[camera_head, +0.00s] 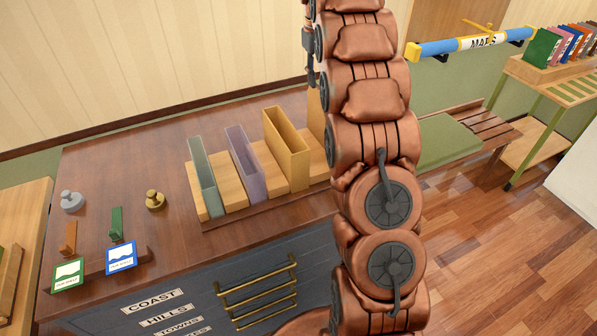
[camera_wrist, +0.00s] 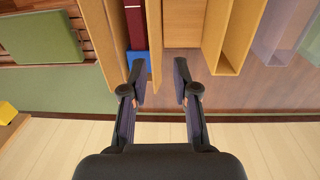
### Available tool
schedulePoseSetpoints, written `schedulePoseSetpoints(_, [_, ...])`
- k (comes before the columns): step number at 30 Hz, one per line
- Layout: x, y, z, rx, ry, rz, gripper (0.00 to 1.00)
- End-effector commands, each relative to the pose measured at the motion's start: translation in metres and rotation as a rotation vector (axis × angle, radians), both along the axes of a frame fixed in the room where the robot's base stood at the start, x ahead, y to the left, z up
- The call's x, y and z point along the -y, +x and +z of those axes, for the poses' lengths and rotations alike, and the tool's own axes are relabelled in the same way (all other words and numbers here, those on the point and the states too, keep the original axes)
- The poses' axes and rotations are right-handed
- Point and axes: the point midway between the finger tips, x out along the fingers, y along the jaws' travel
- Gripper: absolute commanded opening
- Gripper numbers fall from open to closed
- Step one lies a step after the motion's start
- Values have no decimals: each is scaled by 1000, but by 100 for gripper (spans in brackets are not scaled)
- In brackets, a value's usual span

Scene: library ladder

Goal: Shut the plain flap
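I cannot pick out with certainty a plain flap in either view. A dark blue-grey front panel (camera_head: 215,290) on the desk carries labels such as COAST and HILLS and brass rails (camera_head: 258,295); whether it is a flap I cannot tell. My gripper (camera_wrist: 159,82) is open and empty in the wrist view. Its fingertips are apart, just before a yellow holder (camera_wrist: 108,38) with a dark red, blue-ended thing (camera_wrist: 136,25) in it. Another yellow holder (camera_wrist: 236,38) stands right of the fingers. My gripper does not show clearly in the head view, where my arm hides part of the desk.
The brown desk (camera_head: 110,165) bears a green holder (camera_head: 202,175), a purple holder (camera_head: 245,165) and a yellow holder (camera_head: 287,150). A blue MAPS tube (camera_head: 440,47) and a green-cushioned bench (camera_head: 446,140) are right. Wooden floor (camera_head: 500,230) is clear.

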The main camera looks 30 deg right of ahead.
Motion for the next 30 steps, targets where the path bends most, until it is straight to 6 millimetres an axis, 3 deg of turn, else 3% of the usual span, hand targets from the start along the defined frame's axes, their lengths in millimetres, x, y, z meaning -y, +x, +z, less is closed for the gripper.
schedulePoseSetpoints(10, [-1,0,13,3,0,0,29])
schedulePoseSetpoints(30, [-43,-31,14,-17,8,6,29])
